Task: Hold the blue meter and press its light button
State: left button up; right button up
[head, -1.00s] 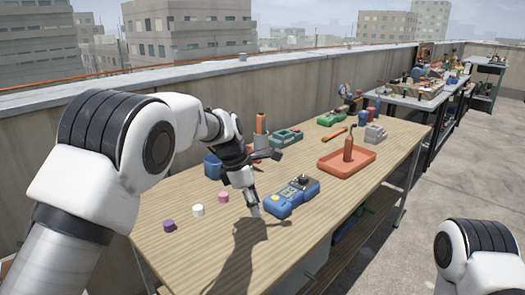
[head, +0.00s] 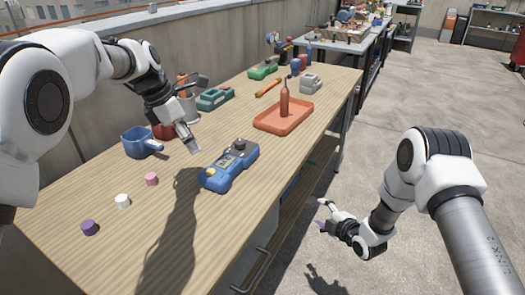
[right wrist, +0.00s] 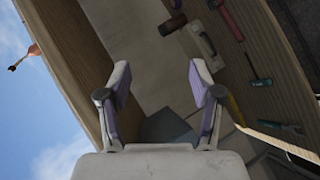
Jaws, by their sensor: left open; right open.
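The blue meter (head: 229,167) lies on the wooden table near its front edge, with a small display and a dark round knob at its far end. I cannot make out which part is the light button. My left gripper (head: 191,147) is open and empty, just behind and left of the meter, apart from it. My right gripper (head: 331,215) is open and empty, off the table's front edge, to the right of the meter and lower. The right wrist view shows its two spread fingers (right wrist: 161,80) with nothing between them; the meter is not seen there.
A blue mug (head: 137,142) and pink, white and purple pieces stand on the left. A red tray (head: 284,117) with a red bottle (head: 284,97) stands beyond the meter. The floor at right is free.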

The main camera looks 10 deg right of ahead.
jog(key=w+a+r+n+t+y, duration=0.15)
jog(key=w+r+n+y, duration=0.25)
jog(key=w+r+n, duration=0.5)
jog(key=w+a+r+n+t+y, duration=0.1)
jog(key=w+r+n+t+y, duration=0.2)
jog(key=r+n, duration=0.65)
jog(key=a+r+n+g+y, duration=0.2)
jog(key=a+r+n+y, duration=0.15)
jog(key=a+r, duration=0.2)
jog(key=n+g, duration=0.5)
jog(key=n, duration=0.3)
send_near(240, 141)
jog(key=shift+w+a+f+y, duration=0.25)
jog(key=shift+w+a, duration=0.1)
jog(key=shift+a, duration=0.2)
jog(key=shift+w+a+f+y, duration=0.1)
jog(key=shift+w+a+f, duration=0.2)
jog(key=shift+a, duration=0.25)
jog(key=shift+w+a, duration=0.15)
jog(key=shift+a, duration=0.15)
pick_arm(q)
jog(key=shift+w+f, duration=0.1)
jog(key=shift+w, duration=0.05)
pick_arm(e)
jog(key=x, duration=0.6)
jog(key=shift+w+a, duration=0.25)
jog(key=shift+w, duration=0.05)
